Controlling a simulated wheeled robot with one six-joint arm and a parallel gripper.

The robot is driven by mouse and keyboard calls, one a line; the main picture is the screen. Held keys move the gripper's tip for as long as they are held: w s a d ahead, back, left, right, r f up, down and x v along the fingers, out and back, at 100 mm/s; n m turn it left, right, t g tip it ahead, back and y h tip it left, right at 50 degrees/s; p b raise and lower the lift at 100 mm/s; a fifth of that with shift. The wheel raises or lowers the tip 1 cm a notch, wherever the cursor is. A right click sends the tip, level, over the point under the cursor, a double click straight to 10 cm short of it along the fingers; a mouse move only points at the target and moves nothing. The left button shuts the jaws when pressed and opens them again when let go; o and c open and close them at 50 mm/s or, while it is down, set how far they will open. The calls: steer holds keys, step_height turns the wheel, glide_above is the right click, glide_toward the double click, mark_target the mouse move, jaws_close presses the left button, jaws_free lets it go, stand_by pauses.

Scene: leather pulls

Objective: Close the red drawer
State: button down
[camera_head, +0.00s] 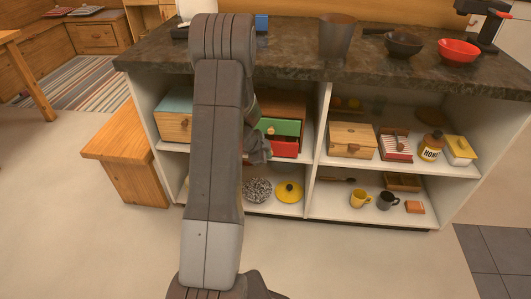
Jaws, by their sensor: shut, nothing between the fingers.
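The red drawer (287,149) is in a small wooden drawer unit (284,104) on the upper shelf of the left bay. It sits below a green drawer (286,127) with a round brass knob. The red drawer appears to stick out past the green one, with a dark gap above its front. My gripper (264,153) is shut and empty at the left part of the red drawer, covering that side. I cannot tell whether it touches the front. My arm hides the shelf to the left of the unit.
A wooden box with a teal top (174,118) stands left of my arm. A white divider (317,130) separates the bays. A yellow lid (289,191) and a speckled round item (258,189) lie below. A wooden bench (129,148) stands left. The front floor is clear.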

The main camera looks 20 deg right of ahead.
steer(key=shift+w+d+p, duration=0.45)
steer(key=shift+w+p, duration=0.25)
steer(key=shift+p, duration=0.15)
steer(key=shift+w+d+p, duration=0.4)
steer(key=shift+w+p, duration=0.3)
steer(key=shift+p, duration=0.1)
